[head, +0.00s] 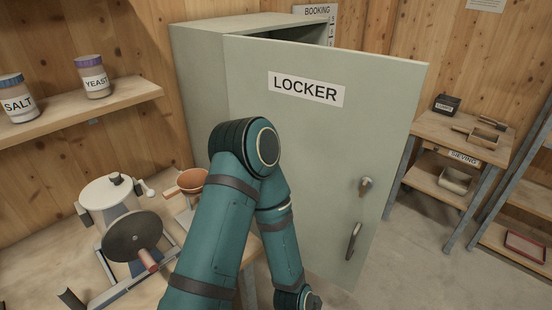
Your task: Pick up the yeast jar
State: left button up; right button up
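The yeast jar (92,77) stands upright on a wooden wall shelf at the upper left of the head view. It has a purple lid and a white label reading YEAST. Nothing touches it, and its front is unobstructed. One of my teal arms rises from the bottom middle, bends at an elbow in front of the locker and runs back down out of the picture. Neither gripper shows in the view, so I cannot see what they hold.
A salt jar (17,98) stands left of the yeast jar on the shelf (75,112). A sieving table (455,135) is at right.

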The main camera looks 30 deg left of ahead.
aim_at(95, 82)
jog(key=i+l, duration=0.1)
jog(key=l, duration=0.25)
jog(key=i+l+u, duration=0.1)
jog(key=l+u, duration=0.45)
jog(key=u, duration=2.1)
jog(key=i+j, duration=0.1)
jog(key=j, duration=0.25)
jog(key=i+j, duration=0.1)
jog(key=j, duration=0.3)
jog(key=i+j, duration=0.1)
jog(key=j, duration=0.25)
jog(key=j+z, duration=0.1)
jog(key=z, duration=0.8)
jog(key=j+z, duration=0.15)
jog(key=z, duration=0.3)
